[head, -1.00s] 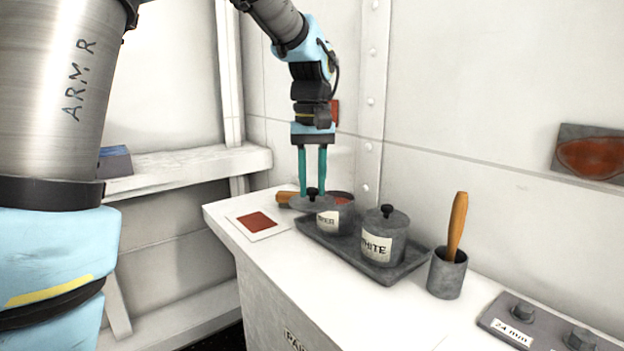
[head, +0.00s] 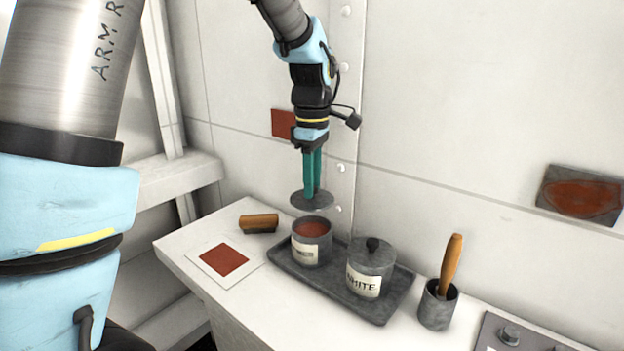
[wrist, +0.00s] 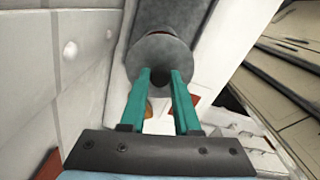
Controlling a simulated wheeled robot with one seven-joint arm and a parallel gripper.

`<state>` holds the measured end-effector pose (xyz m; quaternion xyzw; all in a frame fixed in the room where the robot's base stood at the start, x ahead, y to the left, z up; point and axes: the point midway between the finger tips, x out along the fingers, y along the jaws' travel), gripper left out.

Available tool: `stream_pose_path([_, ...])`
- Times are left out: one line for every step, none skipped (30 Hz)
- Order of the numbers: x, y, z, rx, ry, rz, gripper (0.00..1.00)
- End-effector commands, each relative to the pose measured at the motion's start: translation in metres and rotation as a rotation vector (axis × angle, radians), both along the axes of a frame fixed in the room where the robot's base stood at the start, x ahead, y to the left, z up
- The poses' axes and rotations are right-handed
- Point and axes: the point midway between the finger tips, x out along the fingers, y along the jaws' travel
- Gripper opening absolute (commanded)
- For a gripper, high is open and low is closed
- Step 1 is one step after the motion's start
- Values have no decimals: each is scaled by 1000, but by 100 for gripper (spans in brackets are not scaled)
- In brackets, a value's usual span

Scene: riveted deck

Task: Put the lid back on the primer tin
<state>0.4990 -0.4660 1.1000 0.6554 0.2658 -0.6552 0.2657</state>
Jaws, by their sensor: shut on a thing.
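My gripper (head: 312,190) points down and is shut on the grey round lid (head: 304,203). It holds the lid above the open primer tin (head: 311,252), with a gap between them. The tin's red-brown contents show, and its label is partly readable. The tin stands at the left end of a dark tray. In the wrist view the lid (wrist: 160,52) lies beyond the teal fingers (wrist: 160,85) and hides most of the tin; a sliver of red shows past its far edge.
The lidded white tin (head: 370,270) stands right of the primer tin on the tray (head: 388,305). A cup (head: 437,310) holding a wooden-handled tool is further right. A red swatch card (head: 222,262) and a wooden-handled brush (head: 259,222) lie left. The wall rises close behind.

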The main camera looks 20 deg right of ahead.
Motion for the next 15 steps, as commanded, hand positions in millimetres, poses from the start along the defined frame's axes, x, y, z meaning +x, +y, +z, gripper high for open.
stream_pose_path([0, 0, -7, 0, 0, 0, 0])
stream_pose_path([0, 0, -10, 0, 0, 0, 0])
stream_pose_path([0, 0, -13, 0, 0, 0, 0])
stream_pose_path([0, 0, -16, 0, 0, 0, 0])
stream_pose_path([0, 0, -19, 0, 0, 0, 0])
stream_pose_path([0, 1, -23, 0, 0, 0, 0])
stream_pose_path([0, 1, -26, 0, 0, 0, 0])
stream_pose_path([0, 1, -29, 0, 0, -1, 0])
stream_pose_path([0, 1, -32, 0, 0, -1, 0])
stream_pose_path([0, 1, -35, 0, 0, -1, 0])
stream_pose_path([0, 1, -38, 0, 0, -1, 0])
stream_pose_path([0, 1, -40, 1, 1, -1, 0])
stream_pose_path([0, 1, -43, 1, 1, -1, 0])
stream_pose_path([0, 0, -45, 1, 1, -2, 0])
stream_pose_path([0, 0, -48, 1, 1, -2, 0])
